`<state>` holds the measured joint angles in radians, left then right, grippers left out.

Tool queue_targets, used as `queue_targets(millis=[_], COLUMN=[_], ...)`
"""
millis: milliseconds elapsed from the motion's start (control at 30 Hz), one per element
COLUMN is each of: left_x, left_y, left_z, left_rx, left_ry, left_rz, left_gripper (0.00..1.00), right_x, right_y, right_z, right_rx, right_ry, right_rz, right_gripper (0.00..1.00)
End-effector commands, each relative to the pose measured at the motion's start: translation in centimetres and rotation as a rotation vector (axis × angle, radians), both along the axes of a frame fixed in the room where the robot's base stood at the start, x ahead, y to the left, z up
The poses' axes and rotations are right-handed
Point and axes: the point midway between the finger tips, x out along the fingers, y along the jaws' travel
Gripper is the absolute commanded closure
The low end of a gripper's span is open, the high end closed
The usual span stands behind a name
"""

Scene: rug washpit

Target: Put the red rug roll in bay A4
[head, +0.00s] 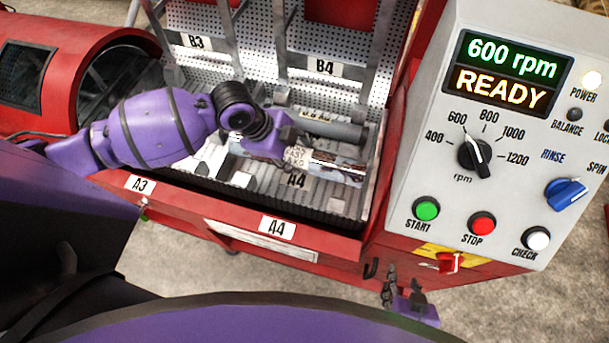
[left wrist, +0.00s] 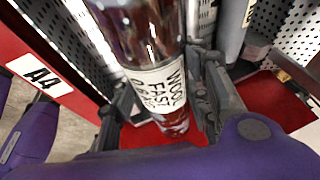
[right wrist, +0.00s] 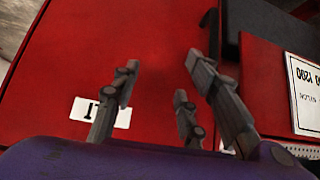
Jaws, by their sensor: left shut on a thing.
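The red rug roll (head: 335,168) is patterned in dark red and white, with a white label. It lies lengthwise over the ribbed floor of bay A4 (head: 340,205), marked by the A4 plate (head: 277,228). I cannot tell whether it touches the floor. My left gripper (head: 272,145) is at its left part. In the left wrist view the gripper (left wrist: 163,95) has its fingers on both sides of the labelled roll (left wrist: 160,88), shut on it. My right gripper (head: 404,288) is open and empty in front of the red housing; it also shows in the right wrist view (right wrist: 165,85).
A grey cylinder (head: 340,131) lies behind the roll. Bays B3 and B4 (head: 325,68) stand behind, with grey uprights. The control panel (head: 505,130) at right reads 600 rpm, READY. A red drum housing (head: 75,45) is at far left.

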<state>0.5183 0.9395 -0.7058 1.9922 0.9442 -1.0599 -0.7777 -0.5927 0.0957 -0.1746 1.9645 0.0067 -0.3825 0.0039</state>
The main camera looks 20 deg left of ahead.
Motion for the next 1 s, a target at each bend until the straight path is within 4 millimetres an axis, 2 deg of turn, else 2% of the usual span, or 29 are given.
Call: queue_targets(millis=[300, 533, 733, 1000], left_x=[0.0, 0.0, 0.0, 0.1], left_y=[-0.1, 0.0, 0.0, 0.0], left_z=[-5.1, -6.7, -9.4, -9.7], left_rx=[-0.002, -0.001, 0.0, -0.001], left_ry=[0.001, -0.001, 0.001, -0.002], left_rz=[0.001, 0.001, 0.002, 0.0], left_gripper=[1.0, 1.0, 1.0, 1.0], right_x=[-0.1, 0.0, -0.1, -0.1], right_y=[0.2, 0.6, 0.6, 0.3], right_z=[-0.2, -0.2, -0.4, -0.4], right_rx=[0.005, 0.013, 0.013, 0.007], right_ry=[0.003, 0.001, 0.004, 0.003], right_rz=[-0.005, -0.013, -0.013, -0.007], right_gripper=[0.6, 0.6, 0.6, 0.6])
